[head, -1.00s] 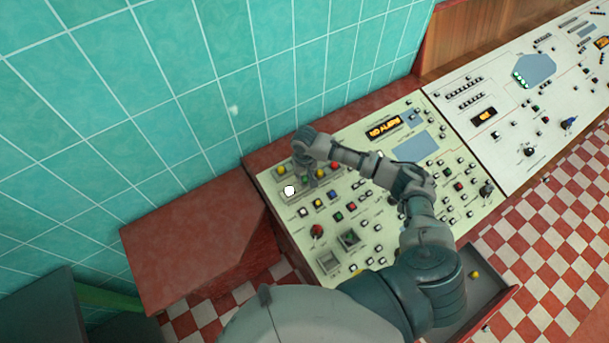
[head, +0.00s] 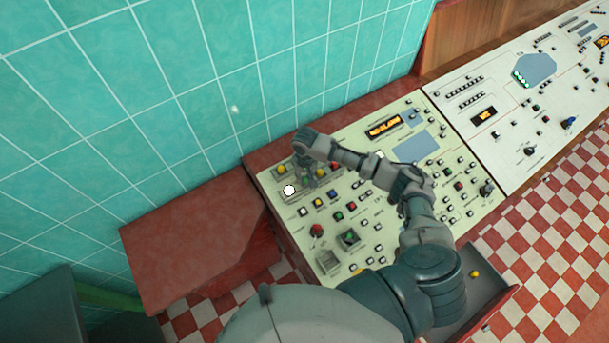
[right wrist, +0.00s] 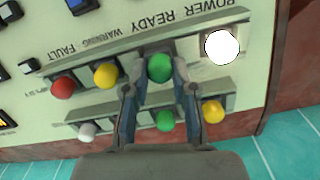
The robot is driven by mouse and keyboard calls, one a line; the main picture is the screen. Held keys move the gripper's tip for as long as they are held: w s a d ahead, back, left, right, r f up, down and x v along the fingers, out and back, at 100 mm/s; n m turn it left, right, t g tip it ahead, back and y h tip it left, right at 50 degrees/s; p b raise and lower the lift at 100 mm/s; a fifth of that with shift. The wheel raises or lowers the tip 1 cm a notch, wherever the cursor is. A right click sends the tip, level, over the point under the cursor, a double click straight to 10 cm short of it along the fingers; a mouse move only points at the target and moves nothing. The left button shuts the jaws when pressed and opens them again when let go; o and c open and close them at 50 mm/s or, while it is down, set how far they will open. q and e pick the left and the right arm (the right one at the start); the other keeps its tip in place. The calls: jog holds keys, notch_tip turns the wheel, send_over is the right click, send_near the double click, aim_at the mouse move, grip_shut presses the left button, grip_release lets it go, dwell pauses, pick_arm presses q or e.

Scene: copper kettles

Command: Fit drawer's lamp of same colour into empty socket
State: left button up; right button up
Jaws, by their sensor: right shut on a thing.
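My right gripper (right wrist: 158,70) is shut on a green lamp (right wrist: 159,67) at the READY position of the labelled lamp row. I cannot tell whether this lamp is fully seated in its socket. In this row, a glowing white lamp (right wrist: 221,46) is on one side, and a yellow lamp (right wrist: 106,75) and a red lamp (right wrist: 63,87) are on the other. In the head view, my right gripper (head: 311,174) is over the panel's far left corner, and the lamp is partly hidden. The drawer (head: 494,296) holds a yellow lamp (head: 475,274). My left gripper is out of view.
A second row holds a white lamp (right wrist: 88,130), a green lamp (right wrist: 166,120) and a yellow lamp (right wrist: 213,112), close beneath my fingers. The control panel (head: 375,235) has many buttons and knobs. A tiled wall (head: 250,70) stands close behind.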

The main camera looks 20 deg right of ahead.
jog(key=shift+f, duration=0.45)
jog(key=o, duration=1)
jog(key=shift+r, duration=0.1)
jog(key=shift+r, duration=3.9)
jog(key=shift+f, duration=0.1)
